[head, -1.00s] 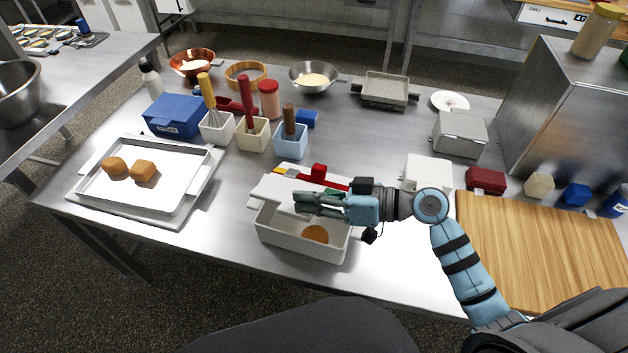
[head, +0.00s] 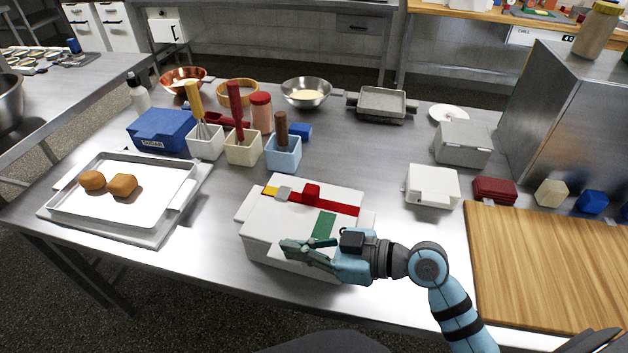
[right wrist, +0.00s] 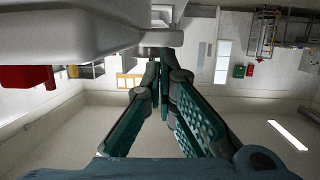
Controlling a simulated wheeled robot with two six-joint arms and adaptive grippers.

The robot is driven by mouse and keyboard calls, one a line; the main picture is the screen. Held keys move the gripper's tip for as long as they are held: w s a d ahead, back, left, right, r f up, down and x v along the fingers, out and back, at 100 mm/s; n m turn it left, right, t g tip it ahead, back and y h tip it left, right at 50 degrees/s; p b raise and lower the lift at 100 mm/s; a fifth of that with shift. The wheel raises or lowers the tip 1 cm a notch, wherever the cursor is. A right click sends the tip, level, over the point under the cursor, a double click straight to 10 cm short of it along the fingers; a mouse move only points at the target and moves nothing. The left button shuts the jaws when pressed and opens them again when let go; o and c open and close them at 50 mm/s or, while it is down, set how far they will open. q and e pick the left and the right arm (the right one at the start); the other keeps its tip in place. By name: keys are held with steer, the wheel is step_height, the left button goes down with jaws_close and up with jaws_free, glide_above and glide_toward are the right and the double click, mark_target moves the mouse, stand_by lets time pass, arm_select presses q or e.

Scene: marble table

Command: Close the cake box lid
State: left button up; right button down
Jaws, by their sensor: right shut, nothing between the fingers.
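The white cake box (head: 262,251) stands near the front edge of the table. Its lid (head: 271,221) lies over the top and covers the inside, with a red band, a red knob and a green patch on it. I cannot tell whether it sits fully flush. My right gripper (head: 288,247) is shut and empty at the box's front side, overlapping the lid's front edge in the picture. In the right wrist view, its fingers (right wrist: 163,62) are together close to a pale surface with a red part. Contact is unclear. My left gripper is out of view.
Left of the box is a tray (head: 150,209) with two brown buns. Behind it stand utensil holders (head: 243,147) and a blue box (head: 160,131). A small white box (head: 432,187) and a wooden board (head: 545,265) are to the right.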

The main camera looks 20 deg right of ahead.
step_height(320, 180, up, 4)
steer(key=p, duration=0.3)
steer(key=v, duration=1)
steer(key=shift+p, duration=0.4)
